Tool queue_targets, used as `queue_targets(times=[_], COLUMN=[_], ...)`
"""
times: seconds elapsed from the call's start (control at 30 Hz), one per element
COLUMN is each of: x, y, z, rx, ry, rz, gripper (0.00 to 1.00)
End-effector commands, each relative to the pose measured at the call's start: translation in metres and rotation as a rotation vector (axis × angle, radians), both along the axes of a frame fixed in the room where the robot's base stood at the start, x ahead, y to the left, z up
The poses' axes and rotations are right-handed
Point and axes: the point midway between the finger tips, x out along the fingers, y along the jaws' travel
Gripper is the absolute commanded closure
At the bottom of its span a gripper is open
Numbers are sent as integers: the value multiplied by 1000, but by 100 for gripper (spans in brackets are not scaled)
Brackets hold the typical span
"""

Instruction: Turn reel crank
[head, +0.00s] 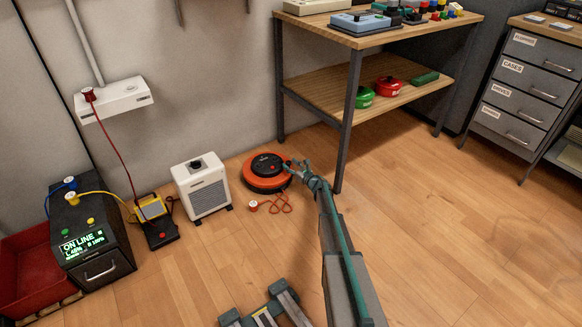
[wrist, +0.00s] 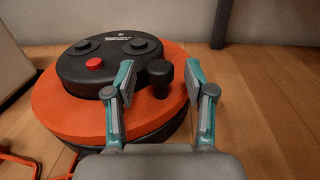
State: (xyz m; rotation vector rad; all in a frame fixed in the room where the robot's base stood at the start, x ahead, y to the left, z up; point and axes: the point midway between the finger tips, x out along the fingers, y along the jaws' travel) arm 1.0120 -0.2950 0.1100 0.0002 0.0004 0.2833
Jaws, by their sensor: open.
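The cable reel (head: 266,173) is a round orange drum with a black top, lying flat on the floor by the wall. It also fills the left of the wrist view (wrist: 52,112). Its crank knob (wrist: 160,78) is black and upright near the drum's right edge. My gripper (head: 293,165) is at the right side of the reel. In the wrist view my gripper (wrist: 160,85) is open, with one teal finger on each side of the knob. I cannot tell whether either finger touches it.
An orange cord with a plug (head: 253,205) lies in front of the reel. A white heater-like box (head: 202,187) stands to its left. A metal-legged workbench (head: 345,125) stands behind and right. Open wooden floor (head: 450,210) lies to the right.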

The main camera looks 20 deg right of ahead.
Motion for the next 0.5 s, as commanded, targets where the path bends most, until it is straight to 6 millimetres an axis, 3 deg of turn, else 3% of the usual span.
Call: queue_targets(times=[0.17, 0.4, 0.5], x=[0, 0, 0], y=[0, 0, 0], z=[0, 0, 0], rx=[0, 0, 0], ry=[0, 0, 0], rz=[0, 0, 1], gripper=[48, 88, 100])
